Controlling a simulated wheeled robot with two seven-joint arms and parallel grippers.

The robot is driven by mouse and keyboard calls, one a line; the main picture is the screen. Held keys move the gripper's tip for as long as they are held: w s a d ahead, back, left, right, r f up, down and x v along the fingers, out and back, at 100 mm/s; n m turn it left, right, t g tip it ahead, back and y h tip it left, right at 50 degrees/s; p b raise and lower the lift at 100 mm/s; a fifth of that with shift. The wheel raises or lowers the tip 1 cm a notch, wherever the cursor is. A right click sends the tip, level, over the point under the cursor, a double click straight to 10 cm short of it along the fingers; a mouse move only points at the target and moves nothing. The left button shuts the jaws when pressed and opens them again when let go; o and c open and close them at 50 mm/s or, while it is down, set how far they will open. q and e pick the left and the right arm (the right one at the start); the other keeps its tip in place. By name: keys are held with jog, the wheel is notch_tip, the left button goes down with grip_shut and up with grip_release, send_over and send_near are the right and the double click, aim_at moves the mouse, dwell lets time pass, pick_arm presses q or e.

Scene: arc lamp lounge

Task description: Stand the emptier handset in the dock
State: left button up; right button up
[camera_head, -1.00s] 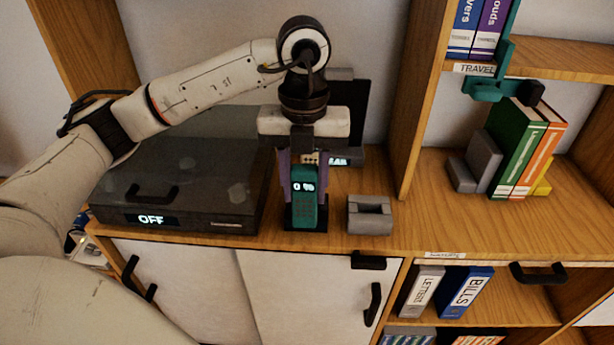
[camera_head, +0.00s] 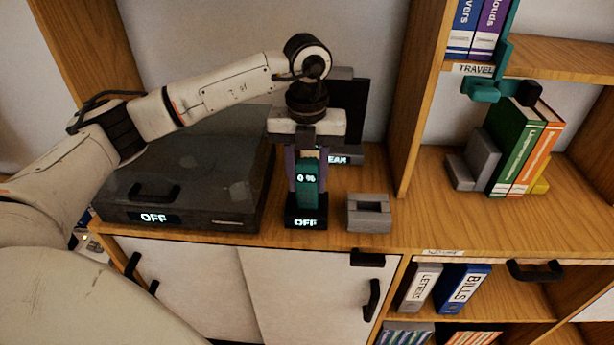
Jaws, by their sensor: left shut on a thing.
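My left gripper (camera_head: 306,172) is shut on a teal handset (camera_head: 307,190) and holds it upright. The handset's small screen reads 0 %. A small black dock (camera_head: 306,222) stands directly below it near the shelf's front edge, its display reading OFF. The handset's lower end is at the dock's top; I cannot tell whether it is seated in it or just above or behind its front. No second handset can be made out.
A grey block with a recess (camera_head: 369,214) stands just right of the dock. A dark box (camera_head: 190,185) reading OFF fills the left. A black upright device (camera_head: 352,125) stands behind the gripper. Books (camera_head: 515,150) stand at right. The wooden top (camera_head: 430,220) between is clear.

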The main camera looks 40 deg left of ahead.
aim_at(307, 161)
pick_arm(q)
jog(key=o, duration=1.1)
jog(key=shift+f, duration=0.15)
jog(key=shift+r, duration=0.2)
notch_tip(307, 161, up, 8)
jog(key=shift+f, duration=0.25)
